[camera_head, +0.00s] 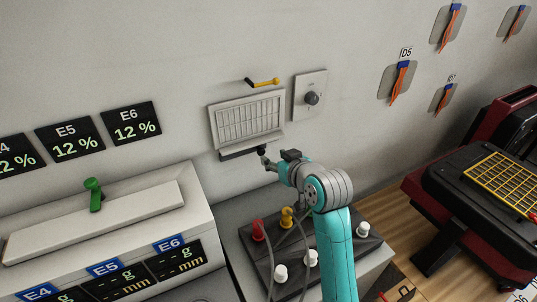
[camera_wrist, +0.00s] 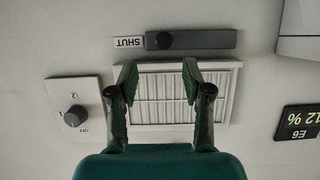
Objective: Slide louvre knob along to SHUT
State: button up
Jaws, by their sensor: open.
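The louvre (camera_head: 247,118) is a white slatted wall vent; it also shows upside down in the wrist view (camera_wrist: 160,98). Its dark slide bar (camera_wrist: 215,39) runs along the vent's lower edge and also shows in the head view (camera_head: 235,154). The round black knob (camera_wrist: 165,40) sits near the bar's end beside the white SHUT label (camera_wrist: 128,43). My gripper (camera_wrist: 159,72) is open and empty, its fingers spread in front of the vent's edge, pointing towards the bar. The knob appears just beyond and between the fingertips, apart from both. The head view shows my gripper (camera_head: 267,160) near the bar's right end.
A dial plate (camera_head: 311,97) with a grey knob is right of the vent; it also shows in the wrist view (camera_wrist: 74,117). A yellow lever (camera_head: 264,83) is above the vent. Below stands a dark box (camera_head: 318,263) with coloured knobs and cables. A white cabinet (camera_head: 150,209) is left.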

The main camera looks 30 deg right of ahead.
jog(key=shift+v, duration=2.25)
